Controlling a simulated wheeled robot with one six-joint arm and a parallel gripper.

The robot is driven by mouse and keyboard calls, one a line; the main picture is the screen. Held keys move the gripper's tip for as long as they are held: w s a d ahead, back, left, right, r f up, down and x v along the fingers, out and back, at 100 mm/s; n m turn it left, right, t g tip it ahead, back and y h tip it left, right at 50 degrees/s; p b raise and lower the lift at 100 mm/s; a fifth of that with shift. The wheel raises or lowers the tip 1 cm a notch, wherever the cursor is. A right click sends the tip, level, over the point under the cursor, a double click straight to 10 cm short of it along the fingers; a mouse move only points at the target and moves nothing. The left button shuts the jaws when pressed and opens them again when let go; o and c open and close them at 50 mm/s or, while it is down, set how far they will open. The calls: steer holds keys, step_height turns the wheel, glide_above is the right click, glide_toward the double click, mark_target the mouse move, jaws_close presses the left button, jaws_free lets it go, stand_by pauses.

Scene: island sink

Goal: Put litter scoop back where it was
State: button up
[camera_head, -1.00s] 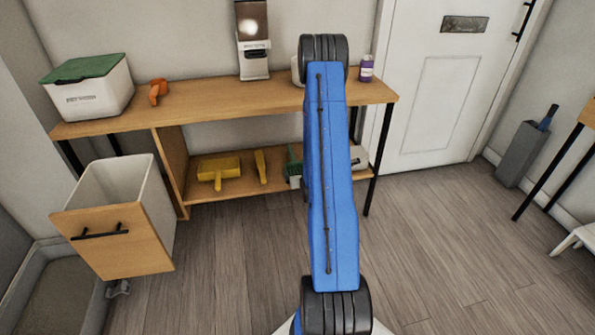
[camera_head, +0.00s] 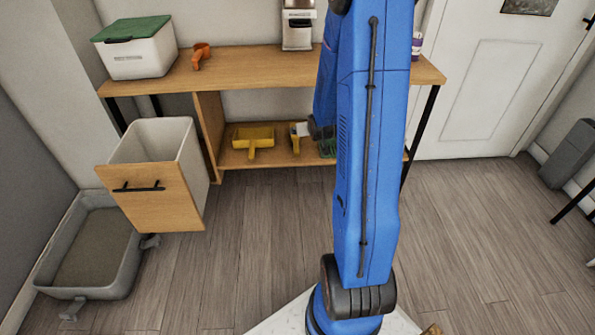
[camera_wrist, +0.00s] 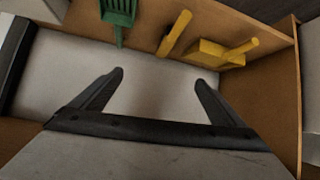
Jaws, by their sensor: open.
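A green slotted scoop, which looks like the litter scoop, lies on the lower shelf; the wrist view shows it at the top (camera_wrist: 118,18), and the head view shows part of it (camera_head: 328,148) beside my blue arm. My gripper (camera_wrist: 160,80) is open, with nothing between its fingers, in front of a pale grey surface. The scoop lies beyond the fingertips, apart from them. An orange scoop (camera_head: 201,55) lies on the tabletop. The litter tray (camera_head: 90,247) is on the floor at left.
A yellow dustpan (camera_head: 253,139) and yellow brush (camera_wrist: 175,34) lie on the lower shelf, near the upright divider (camera_head: 208,130). A white box with a green lid (camera_head: 138,50) and a dispenser (camera_head: 298,28) stand above. An open bin drawer (camera_head: 155,185) juts out at left.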

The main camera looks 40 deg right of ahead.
steer(key=s+a+r+n+g+y, duration=0.1)
steer(key=s+a+r, duration=0.55)
steer(key=a, duration=0.25)
steer(key=s+a+r+n+g+y, duration=0.1)
steer(key=s+a+r, duration=0.4)
steer(key=a+r, duration=0.35)
steer(key=s+a+r+g, duration=0.1)
steer(key=s+a+r, duration=0.1)
steer(key=s+a, duration=0.2)
steer(key=s+a+r+n+g+y, duration=0.1)
steer(key=s+a, duration=0.3)
steer(key=s, duration=0.7)
steer(key=s+a+r+n+y, duration=0.1)
steer(key=s+a, duration=0.3)
steer(key=s, duration=0.4)
steer(key=shift+a+r+g, duration=0.15)
steer(key=shift+r+g, duration=0.25)
steer(key=shift+r, duration=0.5)
steer(key=shift+c, duration=0.5)
